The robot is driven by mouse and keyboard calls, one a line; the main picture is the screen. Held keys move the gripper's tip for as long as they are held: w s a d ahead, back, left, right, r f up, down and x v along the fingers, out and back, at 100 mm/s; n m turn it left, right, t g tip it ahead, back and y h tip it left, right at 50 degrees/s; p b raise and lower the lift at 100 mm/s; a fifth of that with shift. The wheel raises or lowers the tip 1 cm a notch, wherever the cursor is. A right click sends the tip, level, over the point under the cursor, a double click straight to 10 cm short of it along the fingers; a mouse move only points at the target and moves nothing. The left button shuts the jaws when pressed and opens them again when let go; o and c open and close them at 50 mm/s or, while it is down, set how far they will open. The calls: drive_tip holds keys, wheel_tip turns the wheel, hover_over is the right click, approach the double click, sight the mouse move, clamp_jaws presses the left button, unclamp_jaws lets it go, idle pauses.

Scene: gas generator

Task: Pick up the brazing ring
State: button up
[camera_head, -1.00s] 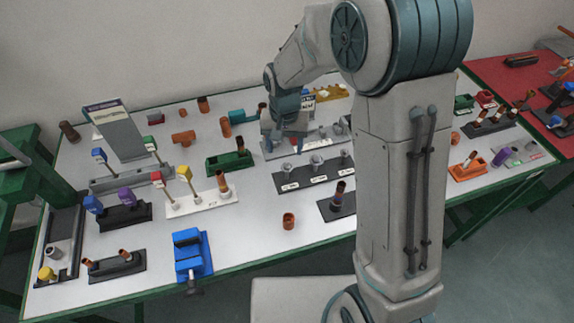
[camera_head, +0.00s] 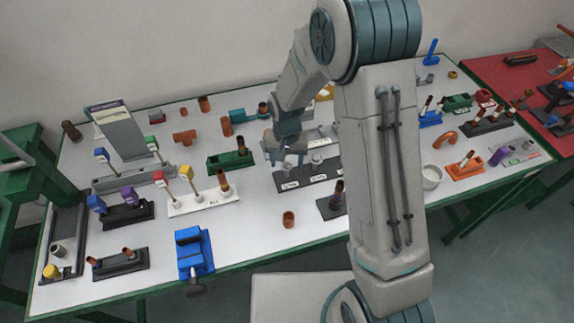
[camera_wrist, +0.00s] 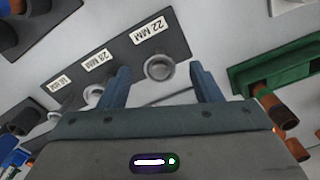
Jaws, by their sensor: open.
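My gripper (camera_head: 288,152) hangs over the back edge of a dark labelled board on the white table. In the wrist view its two blue-grey fingers (camera_wrist: 160,82) are apart and nothing is between the pads. A round silver ring-shaped piece (camera_wrist: 158,68) on the dark board (camera_wrist: 120,52), beside the "22 MM" label, appears between the fingertips, beyond them. More silver round pieces sit by the "28 MM" label and another label. I cannot tell for certain which piece is the brazing ring. Part of the board is hidden by my arm in the head view.
A green holder (camera_head: 230,160) with a copper piece stands left of my gripper; it also shows in the wrist view (camera_wrist: 262,75). A blue vise (camera_head: 193,252) sits at the front edge. A loose copper fitting (camera_head: 288,219) stands on clear table. A white cup (camera_head: 431,177) is at right.

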drive_tip(key=shift+f+b, duration=0.25)
drive_tip(key=shift+b, duration=0.15)
idle(0.4)
drive_tip(key=c, duration=0.8)
